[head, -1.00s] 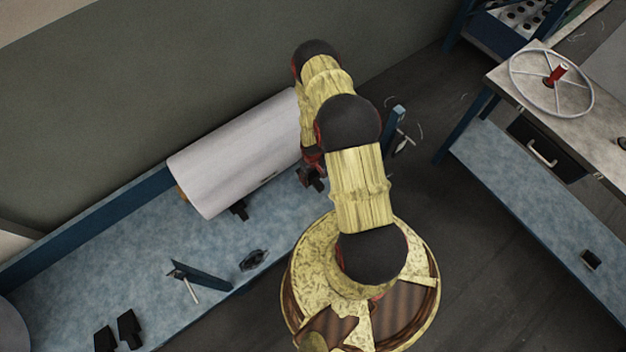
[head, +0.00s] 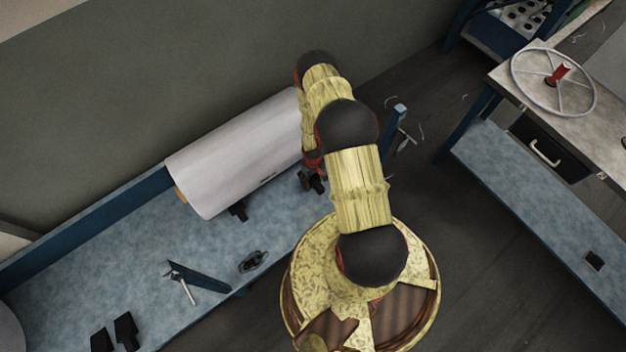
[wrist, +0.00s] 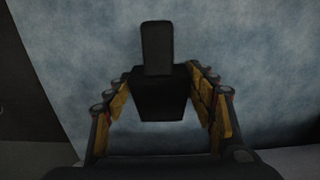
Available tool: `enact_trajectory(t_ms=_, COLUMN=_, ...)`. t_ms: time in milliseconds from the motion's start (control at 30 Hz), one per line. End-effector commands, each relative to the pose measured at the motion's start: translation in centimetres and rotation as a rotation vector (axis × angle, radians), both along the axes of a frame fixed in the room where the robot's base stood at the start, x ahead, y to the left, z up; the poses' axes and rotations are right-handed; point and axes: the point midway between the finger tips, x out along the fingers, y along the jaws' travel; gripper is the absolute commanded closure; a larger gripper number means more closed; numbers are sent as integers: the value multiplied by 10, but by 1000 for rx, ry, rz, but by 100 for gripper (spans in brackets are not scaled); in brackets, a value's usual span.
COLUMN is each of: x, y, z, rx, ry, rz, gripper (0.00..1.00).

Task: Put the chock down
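A dark chock (wrist: 158,95) with an upright block on it sits between the yellow-padded fingers of my gripper (wrist: 160,78) in the wrist view. The fingertips appear to touch it on both sides. Pale blue bed surface (wrist: 255,70) lies behind it; whether the chock touches that surface is unclear. In the head view the chock (head: 316,183) shows as a small dark shape at the right end of the white roll (head: 240,150), over the blue bed (head: 75,285). My arm hides most of my gripper there.
Another dark chock (head: 238,210) is against the roll's front. Two more dark chocks (head: 126,330) lie at the bed's lower left. A blue bar with a handle (head: 200,277) and a dark oval piece (head: 253,262) are near the bed's front edge. A bench with a wheel (head: 553,82) stands right.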

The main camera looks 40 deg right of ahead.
Motion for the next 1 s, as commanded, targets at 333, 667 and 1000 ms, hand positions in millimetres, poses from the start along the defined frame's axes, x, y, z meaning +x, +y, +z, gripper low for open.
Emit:
enact_trajectory(t_ms=333, x=0, y=0, z=0, rx=0, ry=0, rz=0, gripper=29)
enact_trajectory(t_ms=667, x=1, y=-1, z=11, rx=-1, ry=-2, rz=0, gripper=29)
enact_trajectory(t_ms=1000, x=1, y=0, z=79, rx=-1, ry=-1, rz=0, gripper=29)
